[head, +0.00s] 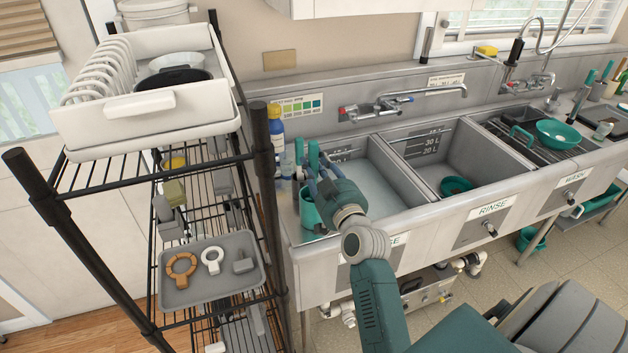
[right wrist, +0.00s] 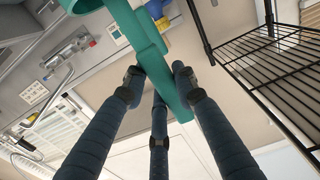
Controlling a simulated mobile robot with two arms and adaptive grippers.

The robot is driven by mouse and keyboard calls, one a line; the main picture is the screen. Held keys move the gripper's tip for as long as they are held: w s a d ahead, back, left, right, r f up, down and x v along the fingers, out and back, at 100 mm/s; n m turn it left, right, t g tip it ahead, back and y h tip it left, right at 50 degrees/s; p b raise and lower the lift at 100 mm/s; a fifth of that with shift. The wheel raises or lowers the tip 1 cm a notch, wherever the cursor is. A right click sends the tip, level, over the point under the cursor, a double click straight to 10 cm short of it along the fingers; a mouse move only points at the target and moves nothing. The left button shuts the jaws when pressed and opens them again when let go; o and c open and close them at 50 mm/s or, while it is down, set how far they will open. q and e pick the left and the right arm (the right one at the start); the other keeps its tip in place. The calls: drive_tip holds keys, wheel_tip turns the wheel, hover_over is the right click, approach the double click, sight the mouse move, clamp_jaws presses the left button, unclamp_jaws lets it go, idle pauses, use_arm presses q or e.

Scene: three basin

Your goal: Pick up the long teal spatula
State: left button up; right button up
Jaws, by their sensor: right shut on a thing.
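The long teal spatula (head: 313,153) stands upright at the left end of the sink counter, with another teal handle (head: 299,150) beside it. A teal holder (head: 310,212) is just below them; my gripper partly covers it. My right gripper (head: 316,174) is shut on the spatula's shaft. In the right wrist view its fingers (right wrist: 157,82) close around the teal spatula (right wrist: 153,45) from both sides, and the teal rim of the holder (right wrist: 48,22) shows at upper left. The spatula's lower end is hidden in the head view. My left gripper is not in view.
A black wire rack (head: 262,150) with a white dish bin (head: 140,118) and grey tray (head: 213,275) stands close left of the gripper. A blue bottle (head: 276,135) is behind. Sink basins (head: 390,190) lie to the right; a teal bowl (head: 557,133) sits further right.

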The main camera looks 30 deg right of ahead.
wheel_tip(320, 180, up, 20)
drive_tip(key=b, duration=0.1)
idle(0.5)
drive_tip(key=o, duration=0.4)
clamp_jaws()
